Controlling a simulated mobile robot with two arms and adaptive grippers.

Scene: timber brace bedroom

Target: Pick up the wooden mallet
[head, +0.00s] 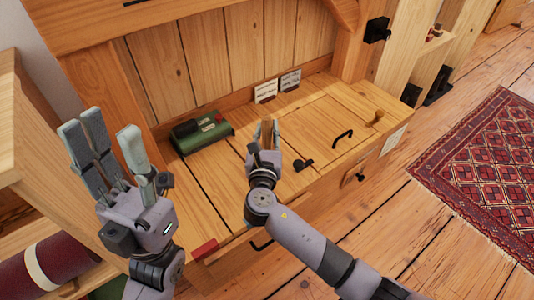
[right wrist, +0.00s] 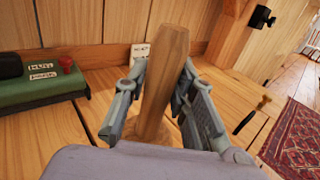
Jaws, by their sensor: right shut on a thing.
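The wooden mallet (right wrist: 165,75) stands roughly upright between the fingers of my right gripper (right wrist: 162,95) in the right wrist view. Its light brown wooden part rises above the fingertips; its lower end is partly hidden by the gripper. In the head view, my right gripper (head: 264,155) is shut on it over the wooden bench top (head: 215,175), and only a narrow wooden piece (head: 267,131) shows. I cannot tell if the mallet touches the bench. My left gripper (head: 108,140) is open and empty, raised at the left with its fingers pointing up.
A green box (head: 206,133) with a red button sits left of the mallet. Small white cards (head: 266,91) stand at the back. A black handle (head: 342,137), a small dark object (head: 303,165) and a wooden knob (head: 378,116) are on the right. A red rug (head: 490,170) lies on the floor.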

